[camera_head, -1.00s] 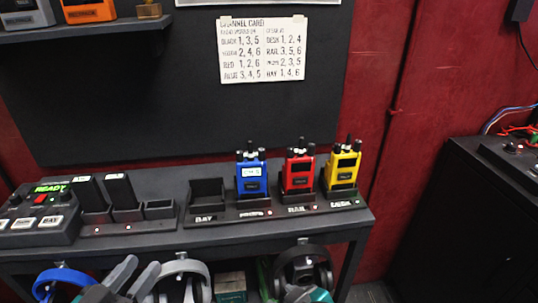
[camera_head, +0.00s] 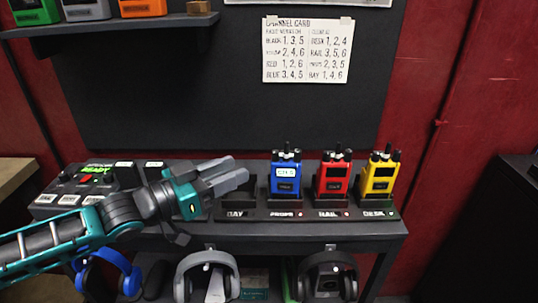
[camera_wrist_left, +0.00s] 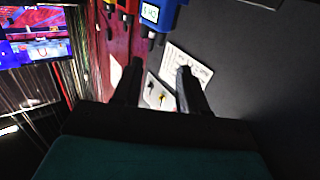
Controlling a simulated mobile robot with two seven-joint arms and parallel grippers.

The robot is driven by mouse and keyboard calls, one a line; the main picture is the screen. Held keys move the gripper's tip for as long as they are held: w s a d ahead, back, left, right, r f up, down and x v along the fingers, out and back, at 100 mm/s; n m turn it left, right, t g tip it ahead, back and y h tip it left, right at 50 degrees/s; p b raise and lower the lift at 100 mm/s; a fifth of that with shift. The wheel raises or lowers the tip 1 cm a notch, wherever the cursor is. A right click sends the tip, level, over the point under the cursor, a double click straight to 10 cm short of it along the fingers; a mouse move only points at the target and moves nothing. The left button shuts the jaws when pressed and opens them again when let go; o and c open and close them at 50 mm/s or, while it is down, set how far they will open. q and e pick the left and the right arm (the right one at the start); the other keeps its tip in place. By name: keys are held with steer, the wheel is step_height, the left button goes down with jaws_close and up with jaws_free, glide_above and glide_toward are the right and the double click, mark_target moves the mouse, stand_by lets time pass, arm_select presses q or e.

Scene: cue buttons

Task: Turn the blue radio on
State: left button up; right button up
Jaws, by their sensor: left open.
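The blue radio (camera_head: 286,178) stands upright in the charging rack, in the slot labelled PROPS, with a lit display. In the left wrist view the blue radio (camera_wrist_left: 160,14) shows at the top edge, beyond my fingers. My left gripper (camera_head: 238,169) is to the left of the blue radio, over the empty BAY slot, pointing right. It looks apart from the radio, though the gap in depth is hard to judge. In the left wrist view my left gripper (camera_wrist_left: 160,72) is open with nothing between its fingers. My right gripper is out of view.
A red radio (camera_head: 333,177) and a yellow radio (camera_head: 380,178) stand right of the blue one. A control box with a READY display (camera_head: 85,182) sits at the left. A channel card (camera_head: 307,50) hangs on the board. Headphones (camera_head: 207,277) hang below the table.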

mark_target(275, 155)
arm_select(q)
steer(key=x, duration=0.9)
jaws_close()
